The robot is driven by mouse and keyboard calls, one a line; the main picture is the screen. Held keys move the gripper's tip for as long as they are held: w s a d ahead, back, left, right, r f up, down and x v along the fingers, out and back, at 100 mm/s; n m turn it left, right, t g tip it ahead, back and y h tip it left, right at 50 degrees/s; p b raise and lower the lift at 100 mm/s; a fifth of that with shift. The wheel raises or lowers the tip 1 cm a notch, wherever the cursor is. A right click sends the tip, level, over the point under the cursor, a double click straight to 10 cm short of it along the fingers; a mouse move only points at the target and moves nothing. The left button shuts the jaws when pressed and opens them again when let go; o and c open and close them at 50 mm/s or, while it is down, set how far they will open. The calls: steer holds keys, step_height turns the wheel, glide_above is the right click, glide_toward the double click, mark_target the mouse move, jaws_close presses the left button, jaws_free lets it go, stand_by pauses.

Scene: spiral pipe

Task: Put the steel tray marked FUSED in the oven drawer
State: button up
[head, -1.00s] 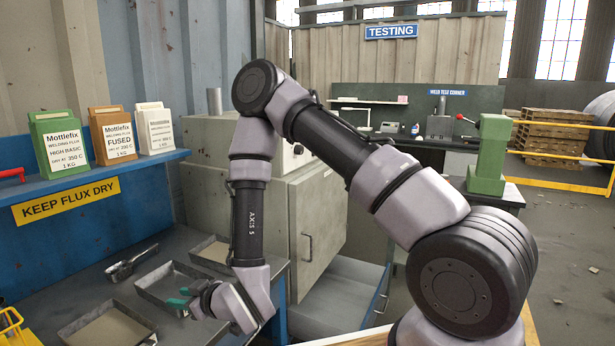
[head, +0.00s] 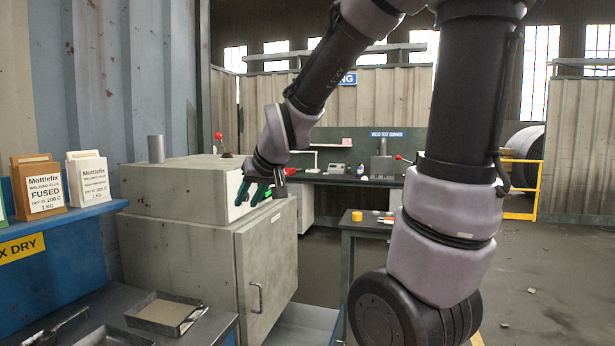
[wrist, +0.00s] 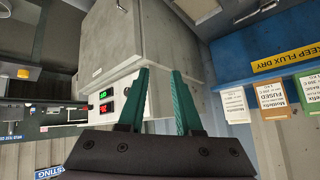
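A steel tray with tan flux (head: 133,316) lies on the bench at lower left in the head view, and part of another tray (head: 84,340) shows at the bottom edge. I cannot read a FUSED mark on either. The grey oven (head: 185,240) stands behind the bench with its door shut. My gripper (head: 257,192) is raised beside the oven's upper front, away from the trays. In the wrist view my gripper (wrist: 160,85) has its green fingers apart, with nothing between them.
The oven's control panel (wrist: 105,101) has green and red digits. A brown FUSED flux carton (head: 43,190) and a white carton (head: 90,183) stand on the blue shelf (head: 75,219). A scoop (head: 62,325) lies on the bench. A small dark table (head: 362,231) stands right of the oven.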

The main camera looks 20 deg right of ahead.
steer(key=s+d+r+m, duration=0.2)
steer(key=s+d+r, duration=0.1)
steer(key=s, duration=0.4)
steer(key=s+d+r+m+g, duration=0.1)
steer(key=s+d+r, duration=0.3)
steer(key=s, duration=0.4)
steer(key=shift+s+d+m, duration=0.25)
steer(key=shift+d+m, duration=0.4)
steer(key=shift+m, duration=0.15)
steer(key=shift+o, duration=0.5)
